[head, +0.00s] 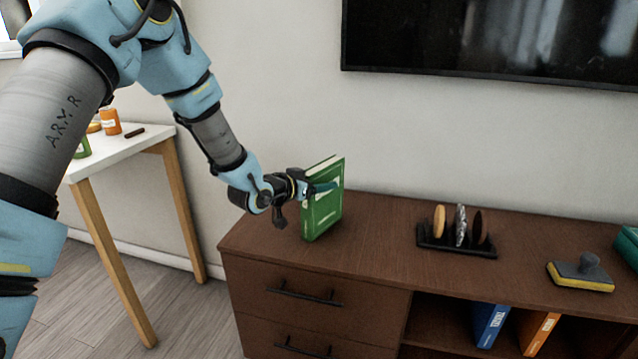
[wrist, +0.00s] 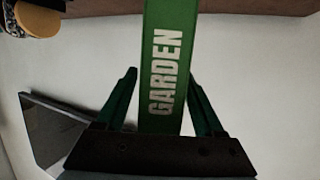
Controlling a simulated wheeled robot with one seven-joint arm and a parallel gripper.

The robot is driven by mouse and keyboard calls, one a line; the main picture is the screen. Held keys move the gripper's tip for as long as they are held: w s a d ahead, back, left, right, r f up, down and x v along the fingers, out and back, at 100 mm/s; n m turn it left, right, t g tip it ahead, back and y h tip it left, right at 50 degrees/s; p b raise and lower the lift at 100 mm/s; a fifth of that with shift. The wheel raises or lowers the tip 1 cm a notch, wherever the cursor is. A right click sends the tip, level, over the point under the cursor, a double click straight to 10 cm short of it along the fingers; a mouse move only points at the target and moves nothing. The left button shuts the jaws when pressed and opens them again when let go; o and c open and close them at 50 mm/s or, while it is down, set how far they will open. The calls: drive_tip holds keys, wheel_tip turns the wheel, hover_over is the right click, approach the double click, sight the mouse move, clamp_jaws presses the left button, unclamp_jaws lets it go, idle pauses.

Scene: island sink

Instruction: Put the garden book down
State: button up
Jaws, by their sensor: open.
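The green garden book (head: 323,209) stands upright on the left part of the brown cabinet top (head: 378,221) in the head view. Its lower edge appears to rest on the cabinet top. In the wrist view its green spine (wrist: 168,62) shows the word GARDEN and lies between the two fingers. My gripper (head: 312,188) is at the book's upper part in the head view. In the wrist view my gripper (wrist: 165,95) is open, with a finger on each side of the spine and gaps showing beside it.
A black rack (head: 457,245) with upright round pieces and a yellow-and-grey block (head: 580,273) stand to the right on the cabinet. Blue (head: 490,323) and orange (head: 538,332) books stand in the shelf below. A white table (head: 118,146) is at left. The cabinet top between book and rack is clear.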

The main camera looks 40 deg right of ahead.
drive_tip(key=shift+r, duration=0.25)
drive_tip(key=v, duration=1.2)
drive_tip(key=shift+f, duration=0.1)
drive_tip(key=w+a+f+n+t+y, duration=0.15)
drive_tip(key=w+a+n+y, duration=0.35)
drive_tip(key=a, duration=0.6)
drive_tip(key=w+a+n+t+y, duration=0.1)
drive_tip(key=w+a+t+y, duration=0.15)
drive_tip(key=w+a, duration=0.55)
drive_tip(key=s+a+n+g+y, duration=0.1)
drive_tip(key=s+a+n+y, duration=0.1)
drive_tip(key=a, duration=0.7)
drive_tip(key=s+a+n+g+y, duration=0.2)
drive_tip(key=s+a+n, duration=0.2)
drive_tip(key=s+a, duration=0.2)
drive_tip(key=s+a+n+g+y, duration=0.2)
drive_tip(key=s+a, duration=0.3)
drive_tip(key=a, duration=0.6)
drive_tip(key=shift+a+r+n+y, duration=0.3)
drive_tip(key=shift+n+y, duration=0.05)
drive_tip(key=shift+n, duration=0.05)
